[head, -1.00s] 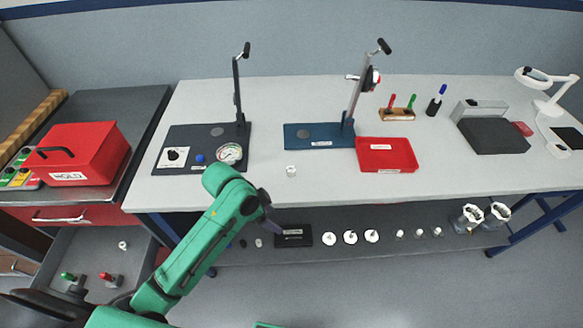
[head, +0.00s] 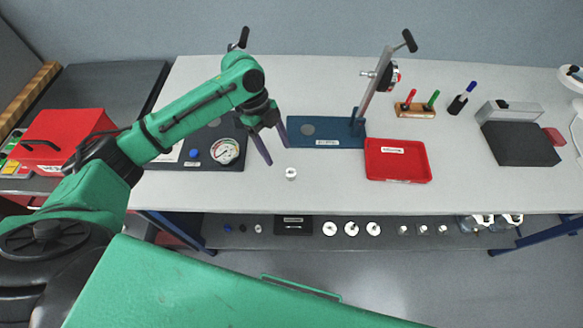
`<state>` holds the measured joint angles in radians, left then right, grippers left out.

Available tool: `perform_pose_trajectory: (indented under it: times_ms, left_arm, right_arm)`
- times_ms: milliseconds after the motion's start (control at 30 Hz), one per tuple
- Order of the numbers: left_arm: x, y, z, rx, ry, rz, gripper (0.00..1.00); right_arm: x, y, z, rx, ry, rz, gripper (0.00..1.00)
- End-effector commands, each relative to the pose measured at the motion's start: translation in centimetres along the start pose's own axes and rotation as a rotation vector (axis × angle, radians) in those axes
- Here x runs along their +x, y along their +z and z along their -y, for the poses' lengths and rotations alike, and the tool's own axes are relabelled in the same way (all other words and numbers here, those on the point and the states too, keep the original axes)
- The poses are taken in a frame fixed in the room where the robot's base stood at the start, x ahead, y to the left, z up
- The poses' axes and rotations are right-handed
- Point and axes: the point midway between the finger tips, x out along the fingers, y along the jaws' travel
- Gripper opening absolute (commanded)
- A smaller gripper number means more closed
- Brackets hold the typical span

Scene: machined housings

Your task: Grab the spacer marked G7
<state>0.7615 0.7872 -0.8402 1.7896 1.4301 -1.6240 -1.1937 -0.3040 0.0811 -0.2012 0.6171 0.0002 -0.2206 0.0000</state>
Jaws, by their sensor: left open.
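A small white cylindrical part (head: 291,174) stands on the grey bench top near its front edge; it may be a spacer, but no marking is readable. My left gripper (head: 278,156) is open and empty, fingers pointing down, just above and to the left of this part in the head view. I see no contact between them. Several small pale parts (head: 403,230) and several round white discs (head: 351,229) stand on the lower shelf, also with no readable marks. No G7 label can be made out. My right gripper is not in view.
A red tray (head: 398,178) and a blue-based gauge stand (head: 325,142) are right of the gripper. A red box (head: 62,138) is at the far left. The bench front between is clear.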

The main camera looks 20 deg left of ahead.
Motion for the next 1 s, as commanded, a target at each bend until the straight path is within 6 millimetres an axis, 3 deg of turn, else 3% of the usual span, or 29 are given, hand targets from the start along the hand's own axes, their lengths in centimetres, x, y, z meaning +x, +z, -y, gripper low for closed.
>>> perform_pose_trajectory:
  times_ms: [167, 433, 700, 900, 1000]
  left_arm:
    - [3.0, -0.2, 0.0, -0.001, 0.000, -0.001, 0.72]
    - [7.5, -0.6, 0.3, -0.002, 0.000, -0.002, 0.72]
    - [8.6, -0.4, 0.3, 0.000, -0.003, 0.001, 0.72]
    - [8.6, -0.4, 0.3, -0.001, -0.003, 0.001, 0.00]
    - [8.5, -0.4, 0.3, -0.001, -0.003, 0.001, 0.00]
  right_arm:
    - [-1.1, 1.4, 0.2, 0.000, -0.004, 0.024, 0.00]
    - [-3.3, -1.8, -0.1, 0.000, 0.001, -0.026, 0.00]
    - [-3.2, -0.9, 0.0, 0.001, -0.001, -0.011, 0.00]
    - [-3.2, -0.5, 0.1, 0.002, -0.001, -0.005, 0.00]
    - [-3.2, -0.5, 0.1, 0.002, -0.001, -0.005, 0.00]
